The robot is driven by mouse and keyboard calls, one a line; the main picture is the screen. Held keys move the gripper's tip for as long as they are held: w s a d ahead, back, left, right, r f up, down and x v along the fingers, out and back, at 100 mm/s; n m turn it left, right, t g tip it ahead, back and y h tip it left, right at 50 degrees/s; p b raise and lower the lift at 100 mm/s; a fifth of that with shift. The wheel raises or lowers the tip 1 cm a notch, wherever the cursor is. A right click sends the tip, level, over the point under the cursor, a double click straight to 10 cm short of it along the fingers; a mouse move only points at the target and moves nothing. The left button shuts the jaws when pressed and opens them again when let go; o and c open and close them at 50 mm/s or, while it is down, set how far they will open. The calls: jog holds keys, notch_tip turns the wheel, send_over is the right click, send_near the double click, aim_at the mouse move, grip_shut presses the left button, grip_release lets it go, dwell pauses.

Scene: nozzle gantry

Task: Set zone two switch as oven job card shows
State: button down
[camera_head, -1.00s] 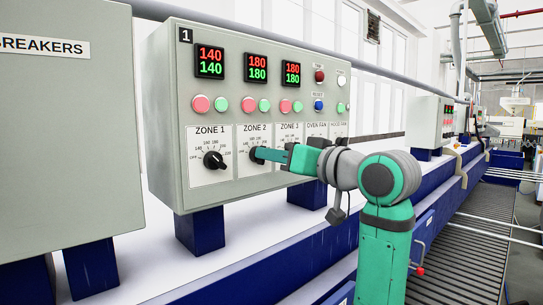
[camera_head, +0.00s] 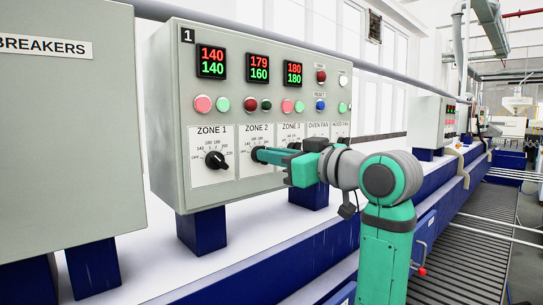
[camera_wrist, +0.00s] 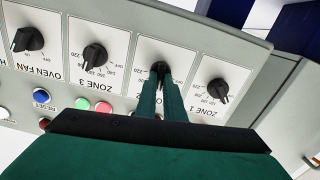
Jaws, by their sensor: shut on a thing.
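The grey control box (camera_head: 168,110) carries a row of labelled rotary switches. My gripper (camera_head: 261,155) is shut on the black zone two switch (camera_wrist: 159,67), second from the left in the head view. The fingers hide most of that switch, so its pointer cannot be read. The zone two red lamp (camera_head: 249,105) and green lamp (camera_head: 266,104) both look dark. No oven job card is in view.
The zone one switch (camera_head: 216,160) is close left of my gripper, under a display (camera_head: 212,62) reading 140 over 140. The zone three switch (camera_wrist: 95,56) and oven fan switch (camera_wrist: 28,39) lie on the other side. A breakers cabinet (camera_head: 60,130) stands far left.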

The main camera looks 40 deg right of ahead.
jog(key=shift+n, duration=0.6)
jog(key=shift+s+f, duration=0.1)
jog(key=c, duration=1.9)
grip_release()
jog(key=shift+o, duration=0.2)
jog(key=s, duration=1)
jog(key=shift+s+d, duration=0.35)
jog(key=shift+w, duration=0.1)
